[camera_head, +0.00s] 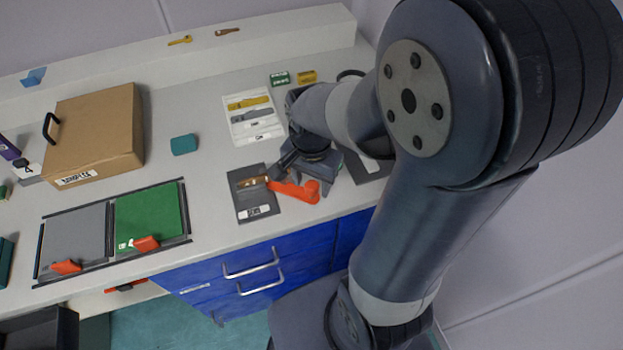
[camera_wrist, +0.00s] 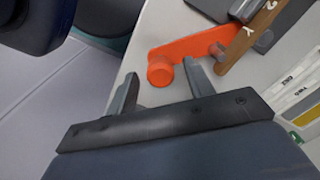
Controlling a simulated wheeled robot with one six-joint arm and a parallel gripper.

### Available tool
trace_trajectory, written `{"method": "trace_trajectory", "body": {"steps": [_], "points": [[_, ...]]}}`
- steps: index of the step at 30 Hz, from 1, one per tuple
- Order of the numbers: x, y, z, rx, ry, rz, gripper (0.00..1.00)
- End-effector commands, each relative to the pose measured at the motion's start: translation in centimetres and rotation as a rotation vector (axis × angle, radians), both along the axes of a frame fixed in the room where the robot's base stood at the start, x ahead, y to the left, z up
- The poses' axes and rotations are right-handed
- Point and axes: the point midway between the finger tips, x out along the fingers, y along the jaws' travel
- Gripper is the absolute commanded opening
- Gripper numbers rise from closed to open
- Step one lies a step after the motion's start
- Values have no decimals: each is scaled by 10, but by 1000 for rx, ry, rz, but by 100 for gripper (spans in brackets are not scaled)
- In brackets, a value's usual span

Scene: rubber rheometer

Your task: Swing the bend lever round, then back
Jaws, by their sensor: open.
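The bend lever is an orange-red arm (camera_head: 297,190) at the right side of a dark grey plate (camera_head: 265,207) near the counter's front edge. In the wrist view the orange arm (camera_wrist: 190,46) ends in a round orange knob (camera_wrist: 159,73). My gripper (camera_wrist: 160,70) is open, with one finger on each side of the knob in this view. I see a gap on the left of the knob; whether the right finger touches it I cannot tell. A brown strip (camera_wrist: 247,38) lies across the other end of the lever.
A white card with yellow and grey strips (camera_head: 239,131) lies behind the plate. Left are a teal block (camera_head: 184,144), a tan box with a black handle (camera_head: 98,125), and green (camera_head: 150,212) and grey (camera_head: 75,232) panels with orange tabs. Blue drawers (camera_head: 230,270) are below.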

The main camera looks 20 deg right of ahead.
Motion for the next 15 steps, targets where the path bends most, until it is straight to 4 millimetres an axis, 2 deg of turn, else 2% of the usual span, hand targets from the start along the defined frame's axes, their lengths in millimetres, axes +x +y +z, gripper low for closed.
{"method": "trace_trajectory", "body": {"steps": [4,7,15], "points": [[1,0,3,0,-3,0,50],[1,0,15,0,-6,0,50],[1,0,68,0,-6,0,50]]}}
